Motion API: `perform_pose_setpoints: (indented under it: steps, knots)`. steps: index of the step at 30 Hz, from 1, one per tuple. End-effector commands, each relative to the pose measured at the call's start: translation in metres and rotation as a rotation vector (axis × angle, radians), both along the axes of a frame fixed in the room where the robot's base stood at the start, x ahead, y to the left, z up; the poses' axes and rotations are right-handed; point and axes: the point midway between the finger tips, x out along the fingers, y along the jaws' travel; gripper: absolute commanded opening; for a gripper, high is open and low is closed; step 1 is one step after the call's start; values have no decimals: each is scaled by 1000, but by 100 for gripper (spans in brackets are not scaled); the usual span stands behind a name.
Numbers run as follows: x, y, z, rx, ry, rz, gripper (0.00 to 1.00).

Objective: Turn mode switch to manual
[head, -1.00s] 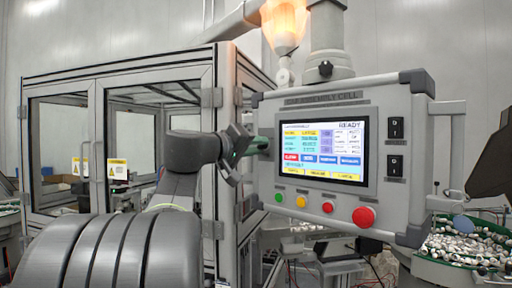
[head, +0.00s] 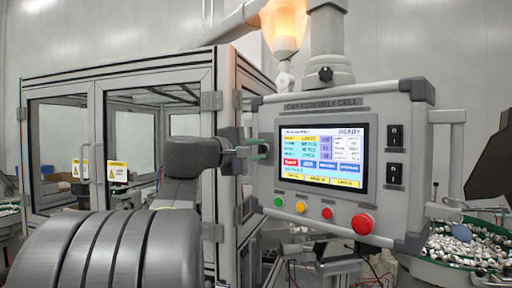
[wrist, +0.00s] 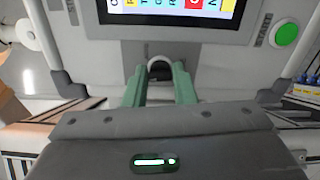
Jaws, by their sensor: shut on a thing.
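My gripper (head: 262,149) is at the left side of the grey control panel (head: 330,98), left of its lit screen (head: 322,153). In the head view the fingers hide the knob.
Below the screen are a green button (head: 279,202), a yellow button (head: 301,207), a small red button (head: 327,213) and a large red one (head: 362,223). Two black rocker switches (head: 394,135) (head: 394,173) are at right. A glass-doored enclosure (head: 118,75) stands at left.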

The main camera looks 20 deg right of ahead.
Motion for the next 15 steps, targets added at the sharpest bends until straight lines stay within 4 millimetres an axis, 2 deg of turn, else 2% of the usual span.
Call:
perform_pose_setpoints:
  steps: [15]
  knots:
    - [1, 0, 3, -198, 414, 0, 1]
